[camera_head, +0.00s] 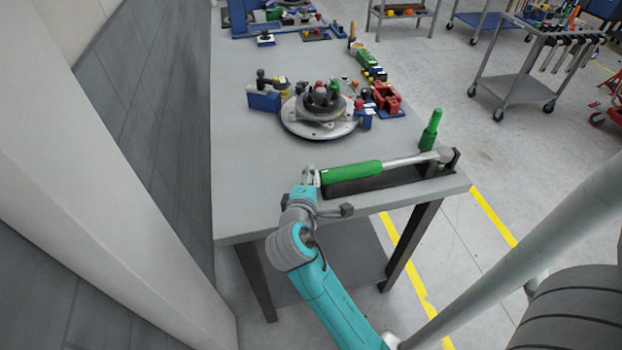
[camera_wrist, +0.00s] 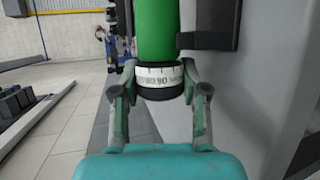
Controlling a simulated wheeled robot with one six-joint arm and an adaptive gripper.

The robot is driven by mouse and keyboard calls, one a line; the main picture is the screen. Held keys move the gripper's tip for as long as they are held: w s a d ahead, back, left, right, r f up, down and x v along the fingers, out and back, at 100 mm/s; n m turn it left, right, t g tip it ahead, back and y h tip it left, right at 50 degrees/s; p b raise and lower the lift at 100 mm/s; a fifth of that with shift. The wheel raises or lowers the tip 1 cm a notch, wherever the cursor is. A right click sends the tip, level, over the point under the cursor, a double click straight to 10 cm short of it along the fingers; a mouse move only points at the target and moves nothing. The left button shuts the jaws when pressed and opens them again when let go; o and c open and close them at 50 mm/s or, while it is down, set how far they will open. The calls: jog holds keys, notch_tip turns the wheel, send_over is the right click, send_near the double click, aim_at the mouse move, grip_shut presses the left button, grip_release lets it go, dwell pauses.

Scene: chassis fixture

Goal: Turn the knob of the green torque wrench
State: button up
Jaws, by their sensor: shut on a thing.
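The green torque wrench (camera_head: 352,172) lies across a black holder (camera_head: 395,182) near the front right edge of the grey workbench. Its handle end points left, toward my gripper (camera_head: 312,178). In the wrist view the wrench's green handle (camera_wrist: 156,30) ends in a knob (camera_wrist: 160,78) with a white numbered scale ring and a black end. My gripper (camera_wrist: 160,93) has one finger on each side of this knob and is shut on it. The exact contact at the fingertips is small and hard to make out.
A round metal fixture (camera_head: 318,128) stands mid-bench, with red and blue blocks (camera_head: 386,98) beside it. A green upright tool (camera_head: 431,130) stands behind the wrench's head. The bench top (camera_head: 245,190) left of my gripper is bare. A grey wall is at left.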

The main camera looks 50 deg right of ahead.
jog(key=shift+f+m+t+h, duration=0.1)
jog(key=shift+m+t+h, duration=0.7)
jog(key=shift+t+h, duration=0.75)
jog(key=shift+h, duration=0.35)
jog(key=o, duration=1.2)
jog(key=shift+c, duration=0.2)
notch_tip(320, 180, up, 10)
jog(key=shift+r, duration=0.1)
jog(key=shift+w+a+f, duration=0.1)
jog(key=shift+a+f, duration=0.75)
jog(key=shift+f, duration=1.1)
jog(key=shift+w+a+f, duration=0.15)
jog(key=shift+a+f, duration=0.75)
jog(key=shift+f, duration=1)
jog(key=shift+w+a+f, duration=0.1)
jog(key=shift+a+f, duration=0.75)
jog(key=shift+f, duration=1.1)
